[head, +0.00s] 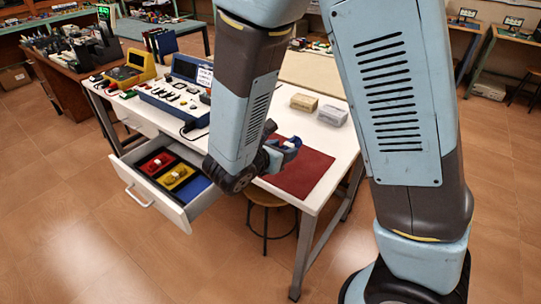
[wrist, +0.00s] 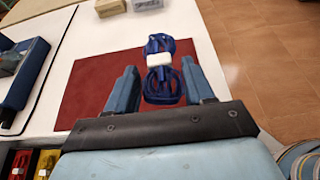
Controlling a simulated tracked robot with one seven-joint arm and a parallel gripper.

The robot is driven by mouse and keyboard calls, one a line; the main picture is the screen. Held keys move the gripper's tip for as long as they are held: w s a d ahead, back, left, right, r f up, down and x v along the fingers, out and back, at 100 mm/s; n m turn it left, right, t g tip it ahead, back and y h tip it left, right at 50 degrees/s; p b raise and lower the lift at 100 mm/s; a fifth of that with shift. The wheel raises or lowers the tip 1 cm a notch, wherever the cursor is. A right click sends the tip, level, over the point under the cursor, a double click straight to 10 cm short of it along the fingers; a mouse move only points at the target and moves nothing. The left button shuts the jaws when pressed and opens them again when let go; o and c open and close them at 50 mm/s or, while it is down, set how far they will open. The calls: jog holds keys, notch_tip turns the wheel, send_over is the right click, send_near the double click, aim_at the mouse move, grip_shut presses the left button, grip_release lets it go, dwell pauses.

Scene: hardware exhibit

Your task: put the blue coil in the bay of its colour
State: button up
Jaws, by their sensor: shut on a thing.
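The blue coil (wrist: 164,86), a bundle of blue cable with a white band round its middle, is between the fingers of my gripper (wrist: 160,78) in the wrist view. The gripper is shut on it, above the red mat (wrist: 92,85). In the head view my gripper (head: 274,155) is partly hidden by my arm, with some of the blue coil (head: 292,143) showing. The open drawer (head: 143,187) has a red bay (head: 146,167), a yellow bay (head: 170,184) and a blue bay (head: 191,189). The red and yellow bays each hold a coil; the visible part of the blue bay looks empty.
The white table (head: 335,142) carries a blue instrument case (head: 165,103), a yellow device (head: 133,67) and two small boxes (head: 304,102) (head: 333,115). A stool (head: 266,200) stands under the table. The floor in front of the drawer is clear.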

jog(key=w+a+f, duration=0.1)
jog(key=w+f, duration=0.1)
jog(key=w, duration=0.2)
jog(key=w+a+f, duration=0.1)
jog(key=w+f, duration=0.2)
jog(key=w, duration=0.1)
jog(key=w+a+f, duration=0.1)
jog(key=w+f, duration=0.2)
jog(key=w, duration=0.1)
jog(key=shift+a+f, duration=0.1)
jog(key=shift+f, duration=0.15)
jog(key=shift+w+a+f, duration=0.15)
jog(key=shift+w+f, duration=0.45)
jog(key=shift+f, duration=1.55)
jog(key=o, duration=1)
jog(key=shift+f, duration=0.1)
jog(key=v, duration=1.2)
